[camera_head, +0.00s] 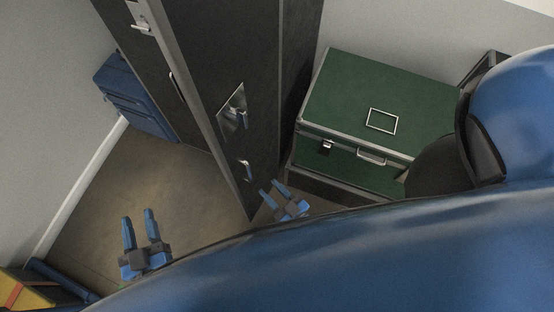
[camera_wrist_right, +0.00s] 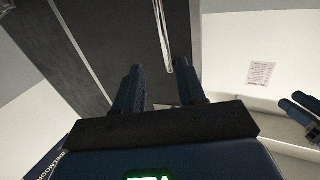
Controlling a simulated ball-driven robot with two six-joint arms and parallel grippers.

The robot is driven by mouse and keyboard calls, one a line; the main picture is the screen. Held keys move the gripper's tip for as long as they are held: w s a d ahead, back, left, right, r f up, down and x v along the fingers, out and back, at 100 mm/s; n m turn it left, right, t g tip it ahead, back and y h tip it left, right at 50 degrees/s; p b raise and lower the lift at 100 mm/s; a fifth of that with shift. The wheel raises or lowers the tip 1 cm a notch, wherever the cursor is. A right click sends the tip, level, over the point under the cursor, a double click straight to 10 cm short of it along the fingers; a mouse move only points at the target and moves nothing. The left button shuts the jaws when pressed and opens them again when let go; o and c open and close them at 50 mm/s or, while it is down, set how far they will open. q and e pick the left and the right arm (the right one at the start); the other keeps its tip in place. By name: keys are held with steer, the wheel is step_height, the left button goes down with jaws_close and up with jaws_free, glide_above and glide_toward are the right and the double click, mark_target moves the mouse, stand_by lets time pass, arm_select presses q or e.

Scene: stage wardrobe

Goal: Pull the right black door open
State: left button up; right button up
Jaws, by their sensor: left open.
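The right black door (camera_head: 219,60) is a tall dark panel with a metal edge strip, in the middle of the head view. It carries a metal latch plate (camera_head: 229,112) and, lower down, a metal bar handle (camera_head: 246,169). I cannot tell whether it stands ajar. My right gripper (camera_head: 272,189) is open, just below and right of that handle. In the right wrist view, a metal bar handle (camera_wrist_right: 163,36) runs down to between the open fingertips; contact is not clear. My left gripper (camera_head: 138,217) is open and empty over the floor at the left.
Another dark panel (camera_head: 153,62) with a handle stands left of the metal strip. A green case (camera_head: 345,90) stands close at the right. A blue case (camera_head: 137,100) is against the wall at the left. Bare floor (camera_head: 110,185) lies between it and my left gripper.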

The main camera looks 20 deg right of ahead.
steer(key=shift+s+d+f, duration=0.1)
steer(key=shift+s+d, duration=0.2)
steer(key=shift+s, duration=0.35)
stand_by(0.6)
steer(key=s+a+r+n+g+y, duration=0.25)
steer(key=a+r+y, duration=0.4)
steer(key=r, duration=0.35)
steer(key=w+d+r+m+t+h, duration=0.1)
steer(key=d+r+m+h, duration=0.2)
steer(key=d+h, duration=0.3)
steer(key=w+d+r+m+t+h, duration=0.1)
steer(key=d+r+m+t+h, duration=0.1)
steer(key=d+r+h, duration=0.4)
steer(key=shift+d+m+h, duration=0.35)
steer(key=shift+d+m, duration=0.3)
steer(key=shift+d, duration=2.15)
